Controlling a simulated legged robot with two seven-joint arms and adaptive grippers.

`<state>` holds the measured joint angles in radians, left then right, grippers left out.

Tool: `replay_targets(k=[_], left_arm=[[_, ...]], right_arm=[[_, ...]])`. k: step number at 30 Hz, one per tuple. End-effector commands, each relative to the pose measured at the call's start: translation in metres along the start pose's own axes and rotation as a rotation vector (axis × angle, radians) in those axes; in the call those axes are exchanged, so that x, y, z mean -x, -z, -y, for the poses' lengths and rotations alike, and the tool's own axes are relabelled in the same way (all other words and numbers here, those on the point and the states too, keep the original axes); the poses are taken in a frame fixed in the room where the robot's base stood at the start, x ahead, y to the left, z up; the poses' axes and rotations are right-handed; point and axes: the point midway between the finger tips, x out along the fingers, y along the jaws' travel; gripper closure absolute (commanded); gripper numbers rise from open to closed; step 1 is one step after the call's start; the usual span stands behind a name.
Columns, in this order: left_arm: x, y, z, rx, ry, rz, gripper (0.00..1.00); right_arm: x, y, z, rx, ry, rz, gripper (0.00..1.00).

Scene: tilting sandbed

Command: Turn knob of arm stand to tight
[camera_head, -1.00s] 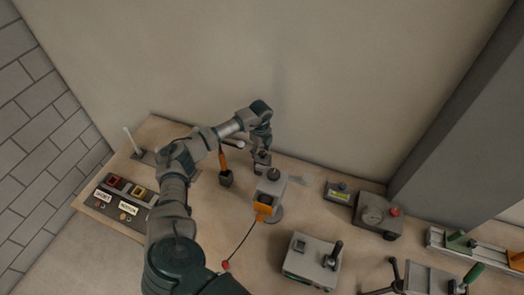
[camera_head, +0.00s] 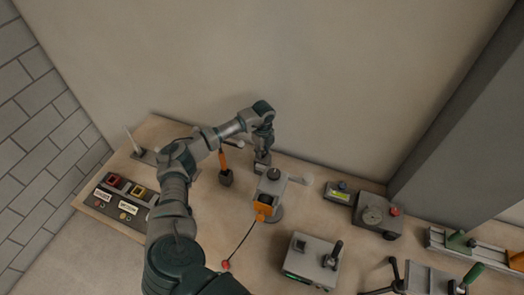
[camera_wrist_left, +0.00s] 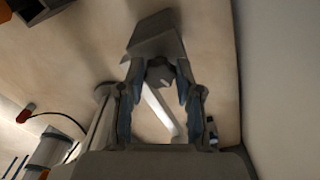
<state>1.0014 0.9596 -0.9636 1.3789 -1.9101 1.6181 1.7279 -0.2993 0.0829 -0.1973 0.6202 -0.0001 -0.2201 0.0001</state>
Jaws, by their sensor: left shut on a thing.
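My left gripper (camera_head: 263,155) reaches in from the upper left and points down at a small grey block at the back of the bench. In the left wrist view my fingers (camera_wrist_left: 158,80) stand on both sides of a dark, faceted knob (camera_wrist_left: 158,73), shut on it near their tips. The knob sits at the near edge of the grey block (camera_wrist_left: 155,38), which I take to be part of the arm stand. The gripper hides most of this in the head view. Whether the knob is tight cannot be seen. My right gripper is not in view.
Right beside the gripper stands a grey device (camera_head: 270,190) with a dark top knob and orange part. An orange-handled tool (camera_head: 224,168) stands left of it. A button panel (camera_head: 124,198), a gauge box (camera_head: 377,213) and a lever box (camera_head: 312,259) surround. The wall is close behind.

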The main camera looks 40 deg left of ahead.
Motion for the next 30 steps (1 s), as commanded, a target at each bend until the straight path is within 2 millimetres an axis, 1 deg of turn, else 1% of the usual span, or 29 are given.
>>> replay_targets(k=[1, 3, 7, 18, 24, 30], left_arm=[[0.003, 0.003, 0.003, -0.02, 0.009, -0.007, 1.0], [0.003, 0.003, 0.003, -0.051, 0.01, -0.006, 1.0], [0.004, 0.002, 0.003, -0.13, 0.012, -0.005, 1.0], [0.005, -0.001, 0.004, -0.379, 0.015, -0.001, 1.0], [0.005, -0.002, 0.004, -0.467, 0.016, 0.001, 1.0], [0.006, -0.003, 0.004, -0.507, 0.017, 0.002, 1.0]], right_arm=[[0.001, 0.001, 0.004, -0.001, 0.004, -0.001, 0.0], [0.002, 0.002, 0.008, -0.002, 0.009, -0.002, 0.0], [0.004, 0.003, 0.011, -0.001, 0.013, -0.003, 0.0], [0.007, 0.002, 0.004, 0.003, 0.005, -0.002, 0.0], [0.008, 0.002, 0.001, 0.002, 0.002, -0.002, 0.0], [0.009, 0.001, 0.001, 0.002, 0.001, -0.001, 0.0]])
